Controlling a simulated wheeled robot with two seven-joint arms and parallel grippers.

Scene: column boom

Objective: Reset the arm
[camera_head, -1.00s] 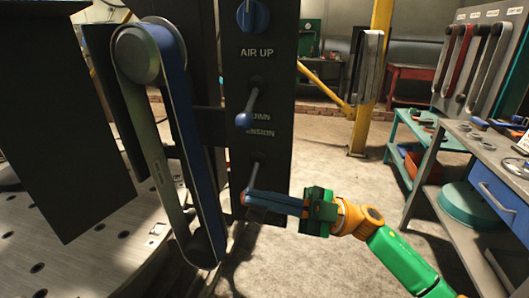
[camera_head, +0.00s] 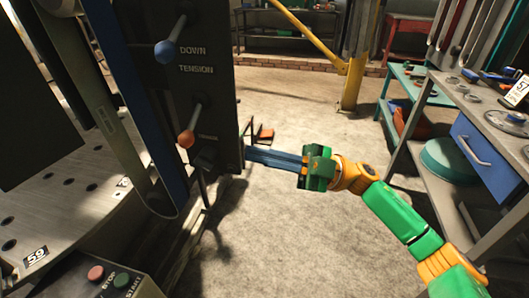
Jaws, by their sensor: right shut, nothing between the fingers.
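My right gripper (camera_head: 250,155) is shut and empty, its blue fingers pointing left. The fingertips are at the right edge of the dark control panel (camera_head: 221,65); I cannot tell if they touch it. My green and orange right arm comes in from the lower right. On the panel, an upper lever with a blue knob (camera_head: 166,52) and a lower lever with an orange knob (camera_head: 187,139) both hang down to the left. The labels DOWN and TENSION show between them. My left gripper is not in view.
A dark and blue boom arm (camera_head: 150,120) and a holed metal turntable (camera_head: 70,185) stand left. A button box (camera_head: 115,283) with red and green buttons is below. A workbench (camera_head: 475,115) stands right. Open concrete floor lies between panel and bench.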

